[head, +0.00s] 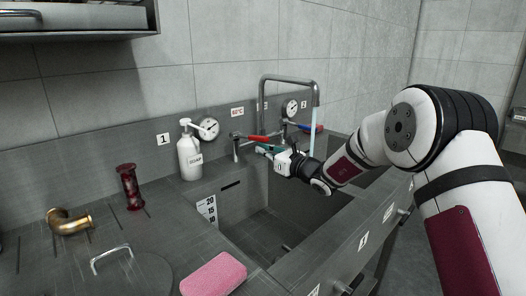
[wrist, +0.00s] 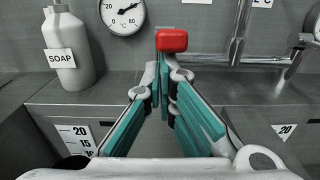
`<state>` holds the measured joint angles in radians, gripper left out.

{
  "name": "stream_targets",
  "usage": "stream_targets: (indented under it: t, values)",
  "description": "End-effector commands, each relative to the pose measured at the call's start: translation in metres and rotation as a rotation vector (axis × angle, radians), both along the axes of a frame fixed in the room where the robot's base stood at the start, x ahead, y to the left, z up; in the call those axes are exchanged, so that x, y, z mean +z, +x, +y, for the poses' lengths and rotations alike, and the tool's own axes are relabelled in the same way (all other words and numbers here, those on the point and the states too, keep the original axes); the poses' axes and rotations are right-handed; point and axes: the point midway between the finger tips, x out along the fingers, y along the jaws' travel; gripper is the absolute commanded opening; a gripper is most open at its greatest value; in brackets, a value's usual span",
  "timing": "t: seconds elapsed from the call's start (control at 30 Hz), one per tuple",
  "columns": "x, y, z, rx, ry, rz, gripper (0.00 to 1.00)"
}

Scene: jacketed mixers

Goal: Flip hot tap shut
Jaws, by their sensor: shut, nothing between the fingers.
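The hot tap's red lever (head: 257,139) is on the mixer at the back of the sink, to the left of the spout, and points out to the right. In the wrist view its red end (wrist: 172,40) faces me, just beyond and above the fingertips. My gripper (head: 260,150) is shut and empty, with its teal fingers drawn together (wrist: 164,68). I cannot tell whether the fingertips touch the lever. A stream of water (head: 313,132) runs from the curved steel spout (head: 290,80). A blue lever (head: 310,128) shows to the right, behind the stream.
A soap bottle (head: 190,155) and a dial gauge (head: 208,129) stand left of the tap. The sink basin (head: 262,228) is open below my arm. A pink sponge (head: 214,274), a red fitting (head: 130,188) and a brass elbow (head: 68,221) lie on the left counter.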

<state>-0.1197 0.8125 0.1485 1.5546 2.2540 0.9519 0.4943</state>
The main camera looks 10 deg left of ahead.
Motion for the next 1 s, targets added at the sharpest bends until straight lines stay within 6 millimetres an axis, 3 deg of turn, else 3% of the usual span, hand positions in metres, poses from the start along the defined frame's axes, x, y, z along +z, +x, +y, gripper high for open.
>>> stream_targets:
  t: [0.47, 0.8, 1.0]
  values:
    - [0.041, 0.001, 0.002, -0.002, -0.161, 0.118, 0.0]
    - [0.073, 0.009, 0.011, 0.0, -0.154, 0.118, 0.0]
    - [0.07, 0.009, 0.011, 0.0, -0.155, 0.121, 0.0]
